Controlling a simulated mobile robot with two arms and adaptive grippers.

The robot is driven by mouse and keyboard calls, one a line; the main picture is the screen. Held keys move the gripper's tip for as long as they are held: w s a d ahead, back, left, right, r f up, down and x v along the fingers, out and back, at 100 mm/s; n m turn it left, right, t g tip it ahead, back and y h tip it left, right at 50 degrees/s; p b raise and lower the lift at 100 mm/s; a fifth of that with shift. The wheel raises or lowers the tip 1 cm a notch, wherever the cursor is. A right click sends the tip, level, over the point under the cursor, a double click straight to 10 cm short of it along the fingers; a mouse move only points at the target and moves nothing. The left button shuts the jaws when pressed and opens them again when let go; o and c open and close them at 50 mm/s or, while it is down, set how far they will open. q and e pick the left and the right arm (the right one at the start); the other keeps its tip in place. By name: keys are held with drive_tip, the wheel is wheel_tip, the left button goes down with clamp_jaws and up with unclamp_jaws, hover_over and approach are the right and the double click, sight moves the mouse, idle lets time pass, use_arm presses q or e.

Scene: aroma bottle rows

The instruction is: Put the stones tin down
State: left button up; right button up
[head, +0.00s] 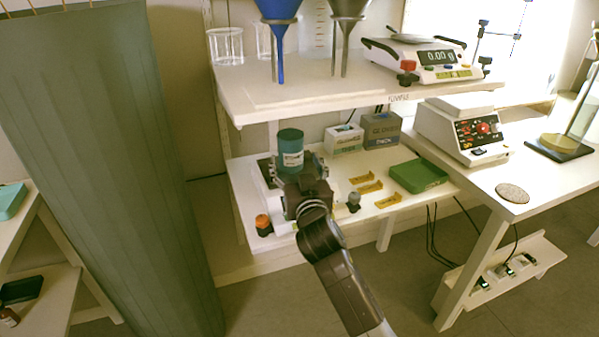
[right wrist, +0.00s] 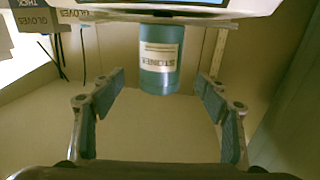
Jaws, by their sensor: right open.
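The teal stones tin (head: 290,152) stands upright on the lower shelf side, just beyond my right gripper (head: 300,178). In the right wrist view, which is upside down, the tin (right wrist: 160,57) shows its pale label and appears to rest on a white device with a blue panel. My right gripper (right wrist: 159,80) is open, with one finger on each side and clear gaps to the tin. The tin lies at or slightly past the fingertips. My left gripper is not in view.
An orange-capped bottle (head: 263,222) and a grey-topped bottle (head: 353,201) stand near the gripper. Yellow holders (head: 370,187), a green box (head: 418,176) and glove boxes (head: 381,130) are to the right. The upper shelf (head: 300,97) overhangs behind.

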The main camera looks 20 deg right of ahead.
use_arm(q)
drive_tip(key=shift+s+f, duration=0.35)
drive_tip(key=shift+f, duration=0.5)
use_arm(e)
drive_tip(key=s, duration=0.6)
drive_tip(key=shift+a, duration=0.4)
